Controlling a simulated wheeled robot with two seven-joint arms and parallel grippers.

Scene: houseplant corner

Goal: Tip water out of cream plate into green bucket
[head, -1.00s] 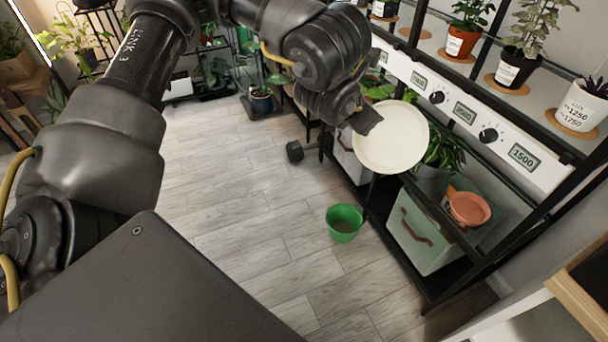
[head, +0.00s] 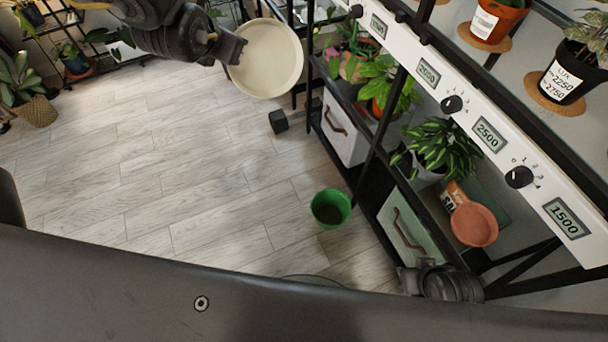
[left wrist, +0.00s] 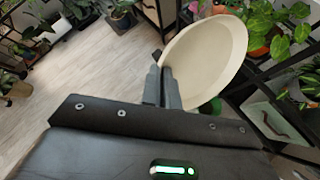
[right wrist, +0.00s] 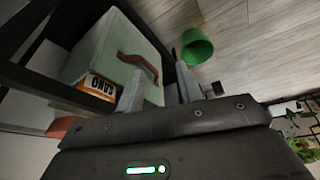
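The cream plate (head: 272,60) is held by its rim in my left gripper (head: 238,50), above the floor and up-left of the bucket in the head view. In the left wrist view the plate (left wrist: 207,62) stands beside the shut fingers (left wrist: 161,84), steeply angled in that picture. I cannot make out water on it. The green bucket (head: 331,209) stands upright on the floor; its inside looks dark and I cannot tell its contents. My right gripper (head: 408,279) is low by the shelf. In the right wrist view its fingers (right wrist: 158,92) are apart and empty, with the bucket (right wrist: 196,47) beyond.
A black shelf (head: 375,155) with plants runs along the right. It holds a pale green box (head: 402,228), a terracotta saucer (head: 474,225) and a white box (head: 342,130). A dark block (head: 279,121) is on the floor by the shelf. Floor left of the bucket is clear.

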